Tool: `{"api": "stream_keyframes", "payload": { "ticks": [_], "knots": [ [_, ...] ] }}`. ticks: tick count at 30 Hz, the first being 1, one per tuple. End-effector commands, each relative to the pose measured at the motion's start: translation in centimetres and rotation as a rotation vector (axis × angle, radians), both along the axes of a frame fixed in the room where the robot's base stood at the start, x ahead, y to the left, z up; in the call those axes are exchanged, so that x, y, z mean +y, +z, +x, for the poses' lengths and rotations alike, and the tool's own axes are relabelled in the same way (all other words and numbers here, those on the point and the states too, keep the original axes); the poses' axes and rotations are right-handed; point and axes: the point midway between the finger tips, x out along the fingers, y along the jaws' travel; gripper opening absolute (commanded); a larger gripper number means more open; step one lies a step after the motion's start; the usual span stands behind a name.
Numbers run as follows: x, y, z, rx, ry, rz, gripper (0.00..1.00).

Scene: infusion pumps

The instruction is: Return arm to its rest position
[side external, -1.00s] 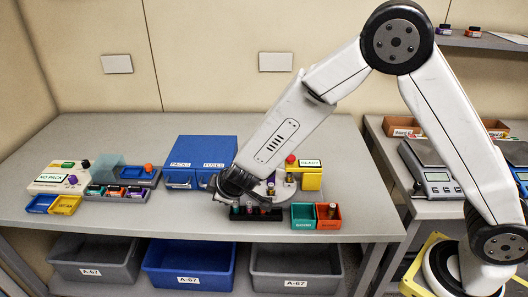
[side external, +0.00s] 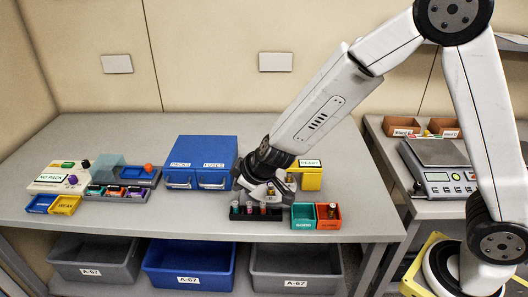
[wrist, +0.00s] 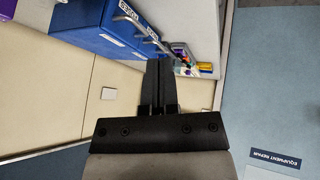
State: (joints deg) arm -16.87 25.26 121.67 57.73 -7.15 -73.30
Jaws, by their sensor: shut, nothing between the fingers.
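My arm reaches in from the right over the grey table (side external: 120,140). My gripper (side external: 243,184) is at the arm's low end, just in front of the blue cabinet's right side and above the rack of small vials. In the wrist view my gripper (wrist: 158,70) shows as two dark fingers pressed together, with nothing between them. The blue cabinet (side external: 200,150) has two drawers with handles; it also shows in the wrist view (wrist: 90,25).
A black vial rack (side external: 256,215), a green bin (side external: 303,222) and an orange-red bin (side external: 328,222) stand along the front edge. A yellow READY stand (side external: 311,180) is behind them. Pump parts (side external: 95,185) lie left. A scale (side external: 440,175) stands on the right bench.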

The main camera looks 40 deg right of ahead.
Motion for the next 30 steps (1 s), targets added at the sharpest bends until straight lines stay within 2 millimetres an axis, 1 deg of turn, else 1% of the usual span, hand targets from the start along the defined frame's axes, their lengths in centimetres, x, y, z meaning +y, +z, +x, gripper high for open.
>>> {"api": "stream_keyframes", "payload": {
  "ticks": [1,3,8,12,21,24,27,30],
  "knots": [
    [-0.7,0.4,-0.7,0.014,-0.014,0.024,0.00],
    [-1.5,0.7,-1.7,0.038,-0.036,0.059,0.00],
    [-3.4,1.2,-4.5,0.112,-0.096,0.123,0.00],
    [-5.1,1.4,-7.2,0.182,-0.161,0.161,0.00],
    [-9.3,1.4,-13.7,0.340,-0.344,0.182,0.00],
    [-10.5,1.3,-15.6,0.379,-0.405,0.173,0.00],
    [-11.4,1.2,-17.0,0.406,-0.453,0.163,0.00],
    [-11.9,1.2,-17.8,0.419,-0.483,0.157,0.00]
  ]
}}
